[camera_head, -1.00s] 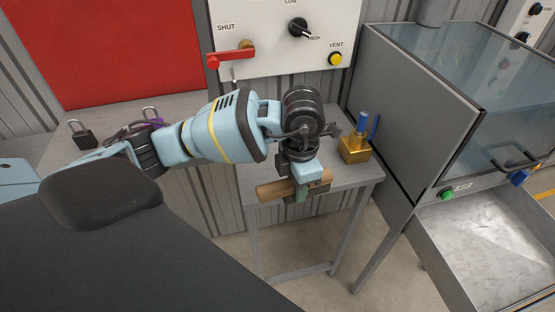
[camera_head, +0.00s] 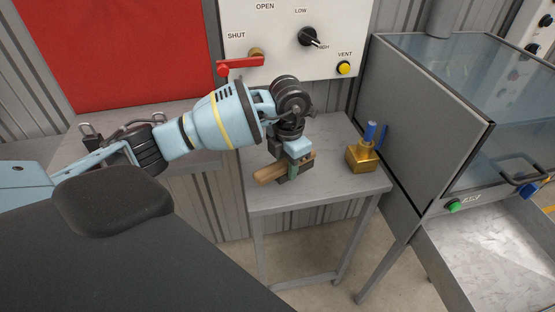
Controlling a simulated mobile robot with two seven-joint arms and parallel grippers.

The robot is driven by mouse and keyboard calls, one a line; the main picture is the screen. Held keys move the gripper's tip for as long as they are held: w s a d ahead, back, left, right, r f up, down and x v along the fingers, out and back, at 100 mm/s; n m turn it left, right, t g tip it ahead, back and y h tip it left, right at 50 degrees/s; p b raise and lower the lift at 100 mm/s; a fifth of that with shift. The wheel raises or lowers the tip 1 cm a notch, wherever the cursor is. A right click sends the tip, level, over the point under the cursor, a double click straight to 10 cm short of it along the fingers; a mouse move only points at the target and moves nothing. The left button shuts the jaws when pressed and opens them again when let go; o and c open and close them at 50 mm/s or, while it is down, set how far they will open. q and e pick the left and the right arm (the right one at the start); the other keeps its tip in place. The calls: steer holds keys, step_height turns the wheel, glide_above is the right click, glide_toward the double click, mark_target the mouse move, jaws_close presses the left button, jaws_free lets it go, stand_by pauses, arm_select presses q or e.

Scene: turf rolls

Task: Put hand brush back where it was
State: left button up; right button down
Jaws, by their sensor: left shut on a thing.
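The hand brush (camera_head: 268,174) shows as a light wooden piece held level in my left gripper (camera_head: 291,174). The gripper points down and is shut around the wood, with parts of the wood showing on both sides of the fingers. The brush is over the front left part of the small grey table (camera_head: 322,189). I cannot tell whether it touches the tabletop. Its bristles cannot be made out. My right gripper is not in view.
A brass block with blue pieces (camera_head: 362,155) stands at the table's right. A grey glass-topped cabinet (camera_head: 420,125) is beside the table. A panel with a red lever (camera_head: 240,65) is behind. Padlocks (camera_head: 90,134) lie on a left shelf. The table's middle is clear.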

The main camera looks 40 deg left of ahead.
arm_select(q)
steer(key=w+a, duration=0.2)
steer(key=a, duration=0.1)
steer(key=w+a, duration=0.1)
steer(key=a, duration=0.1)
steer(key=shift+w+a+f, duration=0.15)
steer(key=shift+a+f, duration=0.1)
steer(key=shift+f, duration=1.75)
steer(key=shift+f, duration=0.25)
steer(key=o, duration=0.9)
steer(key=shift+o, duration=0.2)
step_height(320, 180, up, 12)
steer(key=shift+r, duration=0.25)
steer(key=shift+d+f, duration=0.1)
